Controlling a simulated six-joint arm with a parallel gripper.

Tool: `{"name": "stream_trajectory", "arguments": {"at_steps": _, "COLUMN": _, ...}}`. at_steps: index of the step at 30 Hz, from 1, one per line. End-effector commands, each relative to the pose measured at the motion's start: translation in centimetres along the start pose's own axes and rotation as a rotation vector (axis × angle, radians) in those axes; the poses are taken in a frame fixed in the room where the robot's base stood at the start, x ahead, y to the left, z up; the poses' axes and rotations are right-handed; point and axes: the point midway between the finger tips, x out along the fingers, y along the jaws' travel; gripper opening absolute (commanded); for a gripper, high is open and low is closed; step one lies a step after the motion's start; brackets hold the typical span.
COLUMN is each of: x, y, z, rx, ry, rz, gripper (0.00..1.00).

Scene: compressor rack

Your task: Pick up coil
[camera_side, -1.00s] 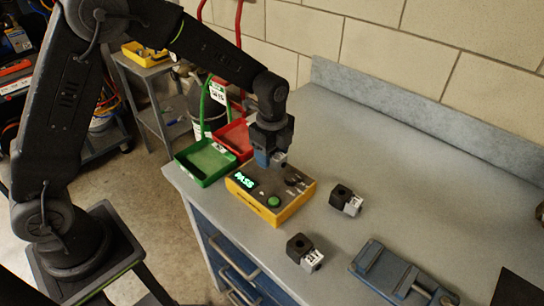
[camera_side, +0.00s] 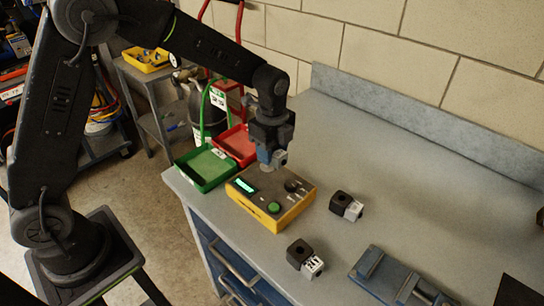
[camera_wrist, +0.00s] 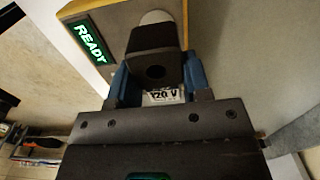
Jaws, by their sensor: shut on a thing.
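My gripper (camera_side: 268,156) is above the back part of a yellow tester box (camera_side: 270,205) with a grey top, a green button and a lit display. Its blue fingers (camera_wrist: 157,84) are shut on a coil (camera_wrist: 154,54), a black block with a white label reading "120 V". Only a small pale part of the held coil (camera_side: 281,157) shows in the side view. The display reads "READY" in the wrist view (camera_wrist: 89,38). Two more black coils with pale ends lie on the bench, one right of the tester (camera_side: 341,199) and one nearer the front (camera_side: 299,249).
A green tray (camera_side: 206,181) and a red tray (camera_side: 246,158) sit left of and behind the tester. A blue vise (camera_side: 386,279) is at the front right. The grey bench (camera_side: 420,190) is clear toward the back right, up to its raised back edge.

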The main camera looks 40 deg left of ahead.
Motion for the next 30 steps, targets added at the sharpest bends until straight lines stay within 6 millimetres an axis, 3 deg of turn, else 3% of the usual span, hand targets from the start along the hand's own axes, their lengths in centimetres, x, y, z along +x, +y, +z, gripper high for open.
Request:
{"name": "stream_trajectory", "arguments": {"at_steps": 2, "x": -1.6, "y": -0.1, "z": 0.0, "rx": 0.001, "ry": 0.002, "rz": -0.006, "gripper": 0.10}}
{"name": "stream_trajectory", "arguments": {"at_steps": 18, "x": -7.3, "y": 3.0, "z": 9.6, "rx": -0.004, "ry": 0.000, "rz": -0.002, "gripper": 0.10}}
{"name": "stream_trajectory", "arguments": {"at_steps": 30, "x": -9.5, "y": 3.5, "z": 11.2, "rx": 0.001, "ry": 0.000, "rz": -0.002, "gripper": 0.10}}
